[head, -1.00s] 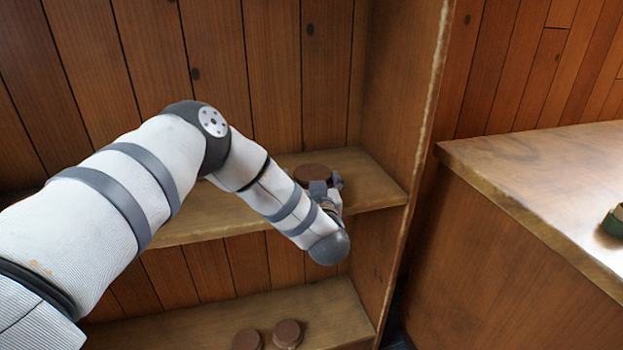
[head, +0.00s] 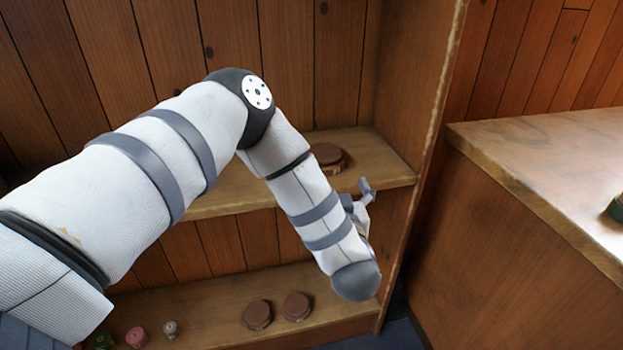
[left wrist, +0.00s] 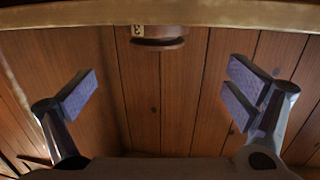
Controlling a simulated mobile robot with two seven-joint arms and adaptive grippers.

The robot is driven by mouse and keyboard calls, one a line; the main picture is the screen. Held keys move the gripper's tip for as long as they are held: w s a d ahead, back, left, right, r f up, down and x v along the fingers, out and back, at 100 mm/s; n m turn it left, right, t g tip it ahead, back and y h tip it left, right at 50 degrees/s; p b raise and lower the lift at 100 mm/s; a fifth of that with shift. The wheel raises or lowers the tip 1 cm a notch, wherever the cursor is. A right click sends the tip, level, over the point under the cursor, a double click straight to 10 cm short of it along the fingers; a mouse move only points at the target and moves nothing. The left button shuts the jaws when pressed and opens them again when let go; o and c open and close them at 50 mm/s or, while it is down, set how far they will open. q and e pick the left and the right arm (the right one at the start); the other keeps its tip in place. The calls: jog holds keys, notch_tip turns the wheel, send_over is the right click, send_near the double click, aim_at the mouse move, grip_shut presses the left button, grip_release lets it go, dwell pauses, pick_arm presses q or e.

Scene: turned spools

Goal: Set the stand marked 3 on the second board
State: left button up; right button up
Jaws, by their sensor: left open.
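The stand marked 3, a low brown round piece, sits on the upper visible board (head: 235,198) near its right end in the head view (head: 327,154). My arm is in front of part of that board. In the left wrist view the stand (left wrist: 172,43) shows at the top centre, with a pale label reading 3, turned over in that view. My left gripper (head: 366,192) is in front of the board's edge, apart from the stand. Its fingers are spread wide and empty in the left wrist view (left wrist: 165,100). My right gripper is not in view.
The lower board (head: 215,325) holds two brown round stands (head: 257,315) and small spools: green (head: 103,341), pink (head: 136,337) and greyish (head: 170,329). The cabinet's side wall (head: 425,100) is close right of my gripper. A wooden counter (head: 540,150) stands right, with a green object (head: 616,208).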

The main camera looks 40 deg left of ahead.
pick_arm(q)
jog(key=s+d+f+m+g+h, duration=0.3)
jog(key=s+d+f+h, duration=0.2)
jog(key=s+f, duration=0.5)
jog(key=s+d+f+m+g+h, duration=0.4)
jog(key=s+f, duration=0.3)
jog(key=f, duration=0.5)
jog(key=s+a+f+g+h, duration=0.1)
jog(key=s+g, duration=0.8)
jog(key=s, duration=1.9)
jog(key=shift+s+a+f+m+h, duration=0.15)
jog(key=shift+s+a+m+h, duration=0.2)
jog(key=shift+a+h, duration=0.35)
